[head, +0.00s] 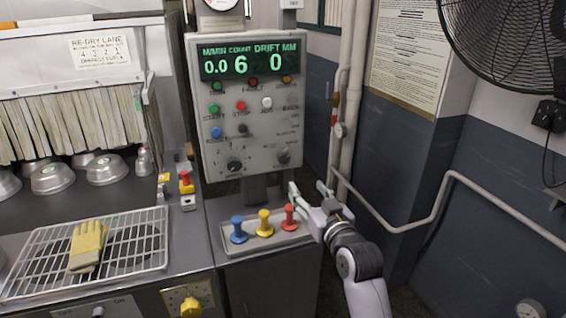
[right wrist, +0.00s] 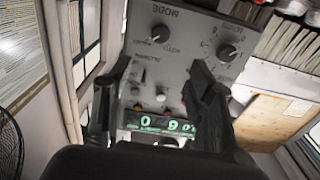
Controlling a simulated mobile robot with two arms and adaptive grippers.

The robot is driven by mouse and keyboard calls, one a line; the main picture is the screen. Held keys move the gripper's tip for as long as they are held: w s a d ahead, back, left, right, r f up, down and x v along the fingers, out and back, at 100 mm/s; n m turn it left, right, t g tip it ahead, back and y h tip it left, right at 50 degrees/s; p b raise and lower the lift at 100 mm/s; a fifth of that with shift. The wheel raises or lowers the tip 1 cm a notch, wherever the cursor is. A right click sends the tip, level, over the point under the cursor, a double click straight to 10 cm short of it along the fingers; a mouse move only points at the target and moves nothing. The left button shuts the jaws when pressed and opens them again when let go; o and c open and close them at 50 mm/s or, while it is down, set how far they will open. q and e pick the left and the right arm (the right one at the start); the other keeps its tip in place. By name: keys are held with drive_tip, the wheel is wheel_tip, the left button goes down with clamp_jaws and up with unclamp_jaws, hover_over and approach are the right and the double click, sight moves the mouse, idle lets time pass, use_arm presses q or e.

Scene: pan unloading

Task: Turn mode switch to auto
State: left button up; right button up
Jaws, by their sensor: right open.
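The mode switch (head: 283,157) is a dark round knob at the lower right of the grey control panel (head: 285,125). In the right wrist view the panel appears upside down, with the mode switch (right wrist: 160,33) below a "MODE" label; which position its pointer marks is too small to tell. My right gripper (head: 308,189) is open and empty, below and slightly right of the switch, apart from it. Its two dark fingers (right wrist: 150,90) stand apart in the wrist view, with the switch beyond them. My left gripper is not in view.
A second knob (head: 235,165) sits left of the switch, with buttons above it. Blue, yellow and red (head: 289,217) handles stand on a tray below the panel. A pipe (head: 345,120) runs just right of it. A wire rack (head: 130,245) holds a yellow glove (head: 87,246).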

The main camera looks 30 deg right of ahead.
sight(285, 160)
drive_tip(key=p+x, duration=0.3)
drive_tip(key=x, duration=1.3)
drive_tip(key=shift+w, duration=0.35)
drive_tip(key=c, duration=1.1)
drive_tip(key=shift+c, duration=0.2)
